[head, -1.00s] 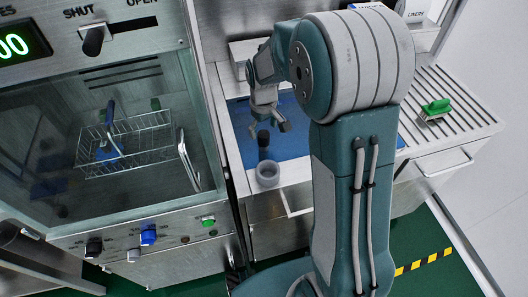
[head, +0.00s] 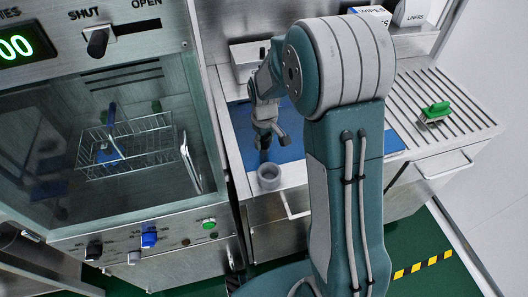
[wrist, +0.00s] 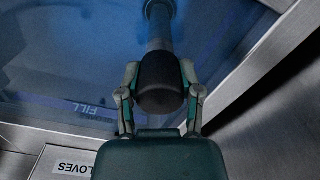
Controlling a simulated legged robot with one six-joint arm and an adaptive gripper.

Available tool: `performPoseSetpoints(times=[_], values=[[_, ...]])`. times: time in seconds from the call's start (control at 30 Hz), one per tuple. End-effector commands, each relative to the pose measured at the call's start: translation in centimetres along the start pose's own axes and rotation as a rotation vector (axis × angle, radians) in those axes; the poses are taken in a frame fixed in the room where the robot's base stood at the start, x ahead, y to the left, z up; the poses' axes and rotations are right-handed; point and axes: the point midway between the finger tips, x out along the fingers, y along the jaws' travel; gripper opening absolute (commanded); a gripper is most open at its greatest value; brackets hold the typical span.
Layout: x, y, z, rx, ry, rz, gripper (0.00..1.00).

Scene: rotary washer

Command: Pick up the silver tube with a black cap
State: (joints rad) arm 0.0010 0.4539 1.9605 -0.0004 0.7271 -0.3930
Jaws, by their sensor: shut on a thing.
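The silver tube (wrist: 159,28) shows in the wrist view, running up from its black cap (wrist: 160,88). My gripper (wrist: 160,74) has one finger on each side of the black cap and is shut on it. In the head view my gripper (head: 265,142) is low over the blue mat near the counter's front edge, with a dark part between its fingers.
The washer (head: 60,225) with a wire basket (head: 140,150) is to the left. A green-handled brush (head: 436,112) lies on the ribbed drainboard at right. The blue mat (head: 290,150) is mostly clear.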

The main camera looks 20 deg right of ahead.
Motion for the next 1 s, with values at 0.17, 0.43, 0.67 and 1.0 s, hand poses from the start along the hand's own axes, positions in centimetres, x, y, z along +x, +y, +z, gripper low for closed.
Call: performPoseSetpoints(times=[0.17, 0.43, 0.67, 1.0], values=[[-0.7, -0.1, -0.1, -0.001, 0.003, 0.0, 0.0], [-6.1, 0.0, -0.1, 0.0, 0.006, 0.002, 0.0], [-9.4, 0.0, -0.1, 0.0, 0.002, 0.001, 0.0], [-11.1, 0.0, -0.1, 0.0, 0.001, 0.0, 0.0]])
